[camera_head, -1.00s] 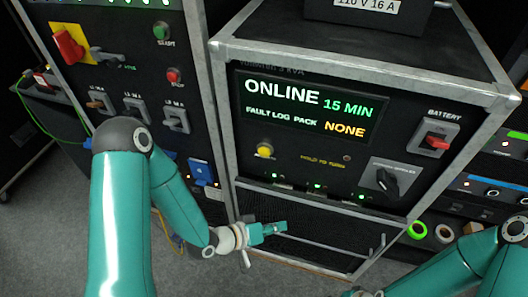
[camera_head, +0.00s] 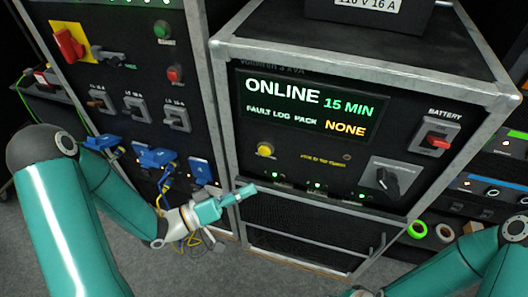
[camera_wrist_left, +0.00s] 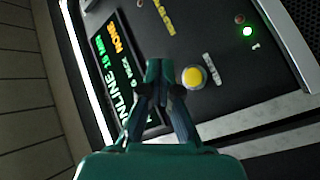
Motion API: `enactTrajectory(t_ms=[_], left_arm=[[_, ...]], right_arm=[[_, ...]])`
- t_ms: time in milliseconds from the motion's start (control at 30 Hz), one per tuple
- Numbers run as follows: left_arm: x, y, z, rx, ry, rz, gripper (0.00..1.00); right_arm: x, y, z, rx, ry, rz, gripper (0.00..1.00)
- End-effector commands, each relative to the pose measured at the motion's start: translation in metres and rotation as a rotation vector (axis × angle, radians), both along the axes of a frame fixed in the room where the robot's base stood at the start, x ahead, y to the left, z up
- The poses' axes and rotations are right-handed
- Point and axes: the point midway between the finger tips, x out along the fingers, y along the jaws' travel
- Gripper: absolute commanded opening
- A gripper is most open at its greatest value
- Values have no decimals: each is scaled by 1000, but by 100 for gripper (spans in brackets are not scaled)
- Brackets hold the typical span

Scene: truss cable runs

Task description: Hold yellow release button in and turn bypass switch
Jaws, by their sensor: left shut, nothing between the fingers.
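The yellow release button (camera_head: 265,150) sits low on the left of the power unit's front panel, under the lit display. The bypass switch (camera_head: 388,180) is a black rotary knob on a grey plate at the panel's lower right. My left gripper (camera_head: 252,189) is shut and empty, below and a little left of the button in the head view. In the left wrist view its closed fingertips (camera_wrist_left: 158,68) appear just left of the yellow button (camera_wrist_left: 194,77); contact is not visible. My right arm enters at the lower right; its gripper is out of the picture.
The display (camera_head: 310,105) reads ONLINE, 15 MIN, NONE. A red battery switch (camera_head: 436,140) is above the bypass switch. Left stands a breaker cabinet with a red-and-yellow switch (camera_head: 69,43) and blue plugs (camera_head: 155,157). A rail (camera_head: 310,240) crosses below the panel.

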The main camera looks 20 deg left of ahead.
Motion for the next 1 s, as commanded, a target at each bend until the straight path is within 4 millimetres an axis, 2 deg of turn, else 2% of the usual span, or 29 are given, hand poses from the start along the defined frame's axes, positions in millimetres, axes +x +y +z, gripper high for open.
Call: enactTrajectory(t_ms=[267, 700, 1000], left_arm=[[17, -1, 0, 1, -2, -2, 0], [73, 0, -1, 2, -1, -2, 0], [88, 0, 0, 0, 0, 0, 0]], right_arm=[[0, 0, 0, 0, 0, 0, 40], [0, 0, 0, 0, 0, 0, 40], [0, 0, 0, 0, 0, 0, 40]])
